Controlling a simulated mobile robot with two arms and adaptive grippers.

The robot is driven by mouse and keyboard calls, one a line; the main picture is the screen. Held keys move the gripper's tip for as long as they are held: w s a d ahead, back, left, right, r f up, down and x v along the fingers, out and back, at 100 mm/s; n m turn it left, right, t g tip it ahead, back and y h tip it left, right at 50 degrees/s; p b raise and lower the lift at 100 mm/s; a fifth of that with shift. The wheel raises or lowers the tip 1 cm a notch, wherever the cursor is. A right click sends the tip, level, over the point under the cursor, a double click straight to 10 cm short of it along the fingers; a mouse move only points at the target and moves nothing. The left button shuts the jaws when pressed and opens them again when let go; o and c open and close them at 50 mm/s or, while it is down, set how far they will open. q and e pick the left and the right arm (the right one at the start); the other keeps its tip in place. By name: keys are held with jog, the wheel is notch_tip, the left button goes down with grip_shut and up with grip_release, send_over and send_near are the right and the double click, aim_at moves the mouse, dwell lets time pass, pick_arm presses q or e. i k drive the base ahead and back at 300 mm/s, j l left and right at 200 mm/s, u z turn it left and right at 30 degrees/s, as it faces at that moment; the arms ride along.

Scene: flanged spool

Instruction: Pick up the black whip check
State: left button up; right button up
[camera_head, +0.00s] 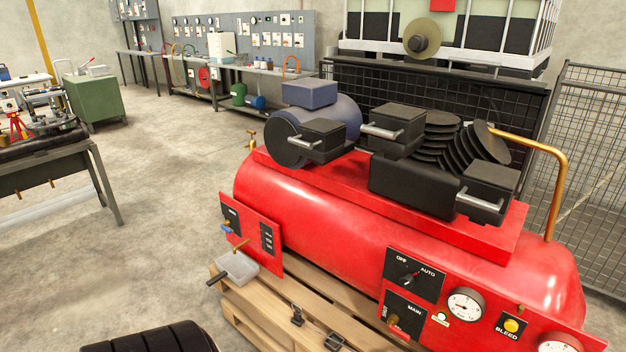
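I cannot make out a black whip check with certainty in the head view. Two small dark buckle-like pieces lie on the wooden pallet at the bottom: one piece (297,316) is further back, and the other piece (334,342) is nearer the bottom edge. I cannot tell whether they belong to one object.
A red compressor tank (330,215) with black cylinders and control panels fills the middle and right. It stands over the wooden pallet (262,318). A grey block with a black handle (237,267) rests at the pallet's left. A workbench (50,172) stands left, with open floor between.

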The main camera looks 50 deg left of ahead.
aim_at(297, 320)
jog(key=u, duration=1.85)
jog(key=i+j+z, duration=0.15)
jog(key=i+j, duration=0.1)
jog(key=j, duration=0.1)
